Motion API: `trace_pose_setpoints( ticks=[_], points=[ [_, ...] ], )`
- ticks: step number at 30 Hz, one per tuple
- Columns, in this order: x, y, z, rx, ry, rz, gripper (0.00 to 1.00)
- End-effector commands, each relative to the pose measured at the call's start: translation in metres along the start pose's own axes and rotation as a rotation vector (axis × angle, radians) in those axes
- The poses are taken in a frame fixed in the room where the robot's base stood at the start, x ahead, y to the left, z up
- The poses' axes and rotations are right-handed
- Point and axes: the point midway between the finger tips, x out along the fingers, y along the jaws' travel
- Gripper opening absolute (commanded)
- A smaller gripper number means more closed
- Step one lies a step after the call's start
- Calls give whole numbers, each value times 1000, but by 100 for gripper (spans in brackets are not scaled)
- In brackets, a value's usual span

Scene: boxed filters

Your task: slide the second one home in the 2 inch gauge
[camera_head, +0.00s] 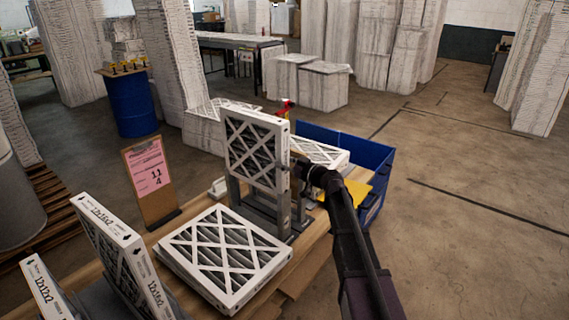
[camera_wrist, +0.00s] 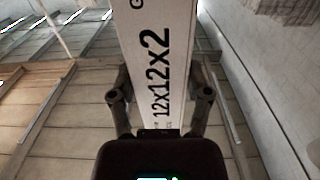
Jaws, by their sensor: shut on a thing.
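A white-framed pleated filter (camera_head: 254,150) stands upright at the grey gauge (camera_head: 262,214) on the bench. Its lower part is among the gauge's grey uprights; I cannot tell how deep it sits. My gripper (camera_head: 302,172) is shut on the filter's right edge. In the wrist view, my gripper (camera_wrist: 160,100) has a finger on each side of the filter's edge (camera_wrist: 158,50), which is printed "12x12x2". The gauge is not clearly seen there. Another filter (camera_head: 224,255) lies flat on the bench in front of the gauge.
A clipboard with a pink sheet (camera_head: 148,168) stands behind the flat filter. A red-topped bottle (camera_head: 286,108) stands behind. Open floor lies right.

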Motion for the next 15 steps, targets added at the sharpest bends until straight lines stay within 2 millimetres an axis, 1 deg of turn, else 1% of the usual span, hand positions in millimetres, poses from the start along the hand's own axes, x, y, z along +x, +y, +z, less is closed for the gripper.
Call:
trace_pose_setpoints(
  ticks=[7,15],
  points=[
    [0,0,6,0,1,0,2],
    [0,0,7,0,1,0,2]
  ],
)
